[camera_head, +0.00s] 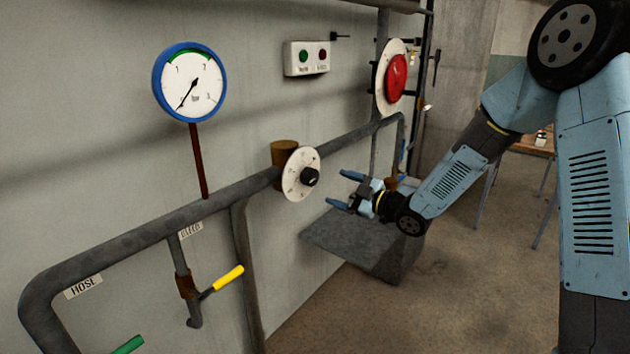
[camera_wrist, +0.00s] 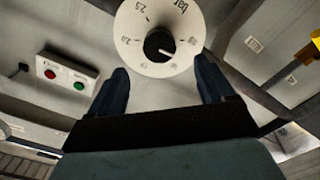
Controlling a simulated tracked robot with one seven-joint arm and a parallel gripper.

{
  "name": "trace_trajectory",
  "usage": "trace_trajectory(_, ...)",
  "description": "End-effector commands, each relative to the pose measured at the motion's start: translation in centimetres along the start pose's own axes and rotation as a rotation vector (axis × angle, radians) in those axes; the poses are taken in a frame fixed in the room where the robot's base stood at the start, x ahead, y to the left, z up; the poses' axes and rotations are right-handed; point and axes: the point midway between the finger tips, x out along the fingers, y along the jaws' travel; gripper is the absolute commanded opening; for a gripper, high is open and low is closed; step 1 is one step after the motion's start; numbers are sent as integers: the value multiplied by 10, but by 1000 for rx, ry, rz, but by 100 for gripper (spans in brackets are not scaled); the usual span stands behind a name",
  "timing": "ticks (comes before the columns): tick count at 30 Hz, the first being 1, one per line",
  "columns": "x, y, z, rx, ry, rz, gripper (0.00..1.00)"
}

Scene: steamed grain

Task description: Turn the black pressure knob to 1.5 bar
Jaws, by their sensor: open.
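The black pressure knob (camera_head: 310,177) sits at the centre of a round white dial (camera_head: 293,181) on the grey pipe. In the wrist view the knob (camera_wrist: 160,46) and its dial (camera_wrist: 134,56) are straight ahead, with scale numbers and "bar" printed on the dial. A light mark on the knob points to the right there. My gripper (camera_head: 334,189) is open and empty, to the right of the knob and apart from it. In the wrist view its two fingers (camera_wrist: 162,88) stand on either side below the knob. The gauge (camera_head: 190,83) has a blue rim, and its needle points down-left near the low end.
A yellow-handled bleed lever (camera_head: 228,279) and a green handle (camera_head: 128,345) are at the lower left. A red wheel (camera_head: 397,78) and a button box (camera_head: 306,58) are above. A grey block (camera_head: 345,240) stands below my gripper.

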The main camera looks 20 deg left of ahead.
Motion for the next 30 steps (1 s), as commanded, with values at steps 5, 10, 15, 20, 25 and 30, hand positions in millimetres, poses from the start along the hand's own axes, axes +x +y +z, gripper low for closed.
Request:
trace_trajectory(5, 33, 0, 0, 0, 0, -1, 82)
trace_trajectory(10, 62, -1, 0, 1, 0, -1, 82)
trace_trajectory(15, 84, 0, 0, 0, -1, -1, 82)
trace_trajectory(20, 96, 0, 0, 1, -1, 0, 82)
trace_trajectory(25, 99, 0, 0, 1, -2, 0, 82)
trace_trajectory(30, 99, 0, 0, 1, -2, 0, 82)
